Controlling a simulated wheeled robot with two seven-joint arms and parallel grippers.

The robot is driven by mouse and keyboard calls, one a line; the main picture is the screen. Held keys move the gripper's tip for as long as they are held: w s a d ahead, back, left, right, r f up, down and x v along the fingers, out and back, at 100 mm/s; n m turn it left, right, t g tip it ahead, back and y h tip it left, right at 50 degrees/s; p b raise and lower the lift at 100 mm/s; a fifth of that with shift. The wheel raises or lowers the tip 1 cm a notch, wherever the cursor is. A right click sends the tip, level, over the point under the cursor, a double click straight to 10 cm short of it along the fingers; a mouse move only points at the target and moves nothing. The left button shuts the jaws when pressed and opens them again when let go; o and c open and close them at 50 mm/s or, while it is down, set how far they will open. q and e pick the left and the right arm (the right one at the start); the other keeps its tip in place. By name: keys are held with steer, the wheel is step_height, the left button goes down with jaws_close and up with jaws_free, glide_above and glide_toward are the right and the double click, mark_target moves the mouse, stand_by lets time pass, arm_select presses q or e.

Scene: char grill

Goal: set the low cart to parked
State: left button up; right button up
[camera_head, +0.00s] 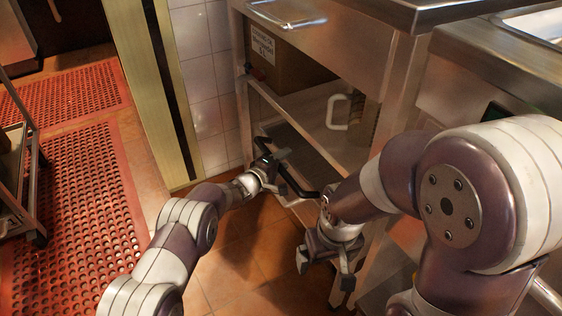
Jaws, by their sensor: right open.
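A dark curved bar (301,192), which looks like the low cart's handle, shows low in front of the steel counter. The cart's body is mostly hidden, and I cannot tell it apart from the counter's lower shelf. My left gripper (274,165) is beside the bar's left end, at the counter's front. Whether its fingers are around the bar or only near it is unclear. My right gripper (325,268) is open and points down over the tiled floor, in front of the counter and below the bar. It appears empty.
The steel counter (345,45) holds a cardboard box (290,68) and a white-handled item (337,112). A wheeled rack (22,170) stands at the left edge. Red perforated mats (80,225) cover the floor there. Orange tiles (235,270) are clear between the arms.

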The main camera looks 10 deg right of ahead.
arm_select(q)
steer(key=shift+a, duration=0.1)
steer(key=p+v, duration=0.8)
steer(key=v, duration=0.4)
steer(key=shift+s+a, duration=0.2)
steer(key=shift+s, duration=0.05)
